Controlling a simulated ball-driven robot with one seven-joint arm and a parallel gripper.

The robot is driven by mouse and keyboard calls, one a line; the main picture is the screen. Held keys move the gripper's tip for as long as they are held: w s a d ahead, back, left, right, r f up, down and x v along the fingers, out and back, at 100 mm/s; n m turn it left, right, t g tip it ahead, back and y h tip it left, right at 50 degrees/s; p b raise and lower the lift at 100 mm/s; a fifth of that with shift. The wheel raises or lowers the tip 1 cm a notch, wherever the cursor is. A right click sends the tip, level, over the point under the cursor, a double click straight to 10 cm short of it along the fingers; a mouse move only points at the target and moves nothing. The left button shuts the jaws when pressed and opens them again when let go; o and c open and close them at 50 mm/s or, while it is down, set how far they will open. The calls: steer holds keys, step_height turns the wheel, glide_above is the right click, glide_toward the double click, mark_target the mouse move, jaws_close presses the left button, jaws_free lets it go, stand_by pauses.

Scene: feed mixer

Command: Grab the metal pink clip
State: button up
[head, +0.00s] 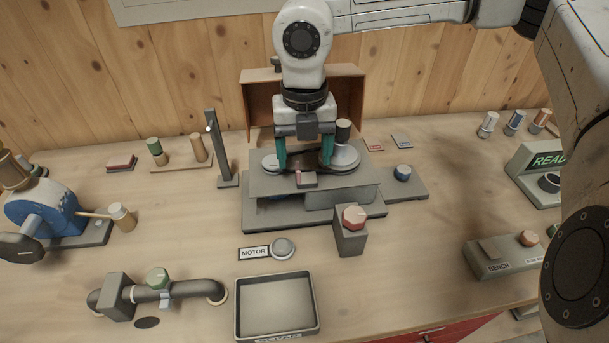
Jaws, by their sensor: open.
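My gripper (304,167) points down over the grey machine (261,212) at the back middle of the bench. Its two teal fingers are apart, one on each side of a dark brown piece between the machine's two round grey discs. A small pink piece (298,176), likely the metal pink clip, shows just below and between the fingertips, at the left of a small grey block. It is too small to make out its shape. I cannot tell whether either finger touches anything. The fingers and palm hide part of the machine behind them.
A brown open box (259,103) stands behind my gripper. A grey post (219,150) rises to the left, and a block with a red knob (352,217) stands front right. An empty grey tray (275,307) lies in front. A blue crank machine (46,212) is far left.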

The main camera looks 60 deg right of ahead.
mark_target(306, 174)
steer(key=shift+s+d+f, duration=0.1)
steer(key=shift+f, duration=1.5)
steer(key=c, duration=1.1)
